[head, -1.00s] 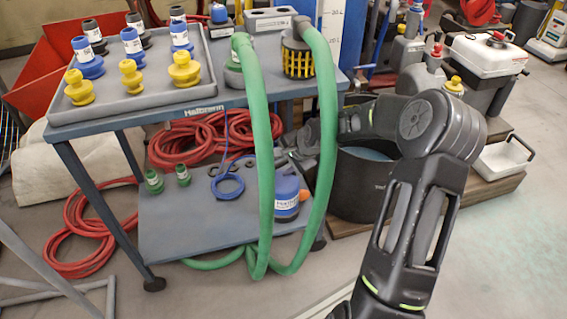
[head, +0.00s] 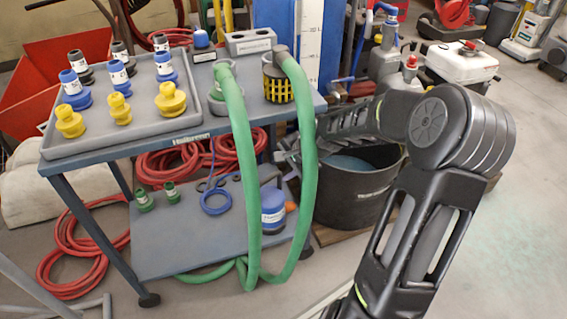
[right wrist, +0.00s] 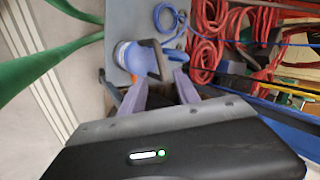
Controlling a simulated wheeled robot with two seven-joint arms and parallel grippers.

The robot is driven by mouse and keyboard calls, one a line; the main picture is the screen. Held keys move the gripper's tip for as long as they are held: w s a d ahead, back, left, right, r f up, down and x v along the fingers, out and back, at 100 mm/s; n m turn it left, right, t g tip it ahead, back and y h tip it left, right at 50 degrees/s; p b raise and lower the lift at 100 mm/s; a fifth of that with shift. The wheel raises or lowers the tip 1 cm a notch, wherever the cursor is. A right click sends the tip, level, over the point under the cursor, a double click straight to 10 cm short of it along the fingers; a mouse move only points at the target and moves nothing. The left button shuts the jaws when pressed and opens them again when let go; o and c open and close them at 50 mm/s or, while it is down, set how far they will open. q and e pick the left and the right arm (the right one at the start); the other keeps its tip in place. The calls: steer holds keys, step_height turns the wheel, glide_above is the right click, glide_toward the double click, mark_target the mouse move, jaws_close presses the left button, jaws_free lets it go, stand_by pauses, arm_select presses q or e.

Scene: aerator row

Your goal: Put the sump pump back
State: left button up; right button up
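The likely sump pump is a blue, rounded unit (head: 273,210) with a white label and an orange outlet. It stands on the trolley's lower shelf (head: 190,245), partly behind a green hose (head: 305,170). My right gripper (head: 287,158) reaches in from the right at the trolley's side, above and behind the pump; its tips are partly hidden by the hose. In the right wrist view, the blue unit (right wrist: 136,60) is just beyond the spread fingers (right wrist: 158,92), with nothing visibly clamped. My left gripper is not in view.
A black tub (head: 355,195) with liquid stands right of the trolley, beside my right arm. The upper tray (head: 110,125) holds several blue, black and yellow fittings. A yellow-caged strainer (head: 277,85) stands on top. Red hoses (head: 65,265) lie on the floor.

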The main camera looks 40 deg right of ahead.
stand_by(0.8)
steer(key=s+a+f+n+g+y, duration=0.15)
steer(key=a+f+n, duration=0.25)
steer(key=a+f, duration=0.6)
steer(key=s+a+f+n+g+y, duration=0.1)
steer(key=s+a+f+n+y, duration=0.15)
steer(key=a+f, duration=0.75)
steer(key=s+a+f+n+g, duration=0.1)
steer(key=s+a+f+n, duration=0.2)
steer(key=s+a, duration=0.4)
steer(key=s+a+f+n+g, duration=0.2)
steer(key=s+a+n, duration=0.3)
steer(key=s+a, duration=0.2)
steer(key=shift+s+a+f+n+h, duration=0.15)
steer(key=shift+s+f+n+h, duration=0.2)
steer(key=shift+s, duration=0.8)
arm_select(q)
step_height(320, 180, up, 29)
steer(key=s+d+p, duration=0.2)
steer(key=p, duration=2.7)
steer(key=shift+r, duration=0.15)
arm_select(e)
step_height(320, 180, up, 29)
steer(key=s+a, duration=0.1)
steer(key=a, duration=0.1)
steer(key=shift+s+r, duration=0.15)
steer(key=shift+s, duration=0.25)
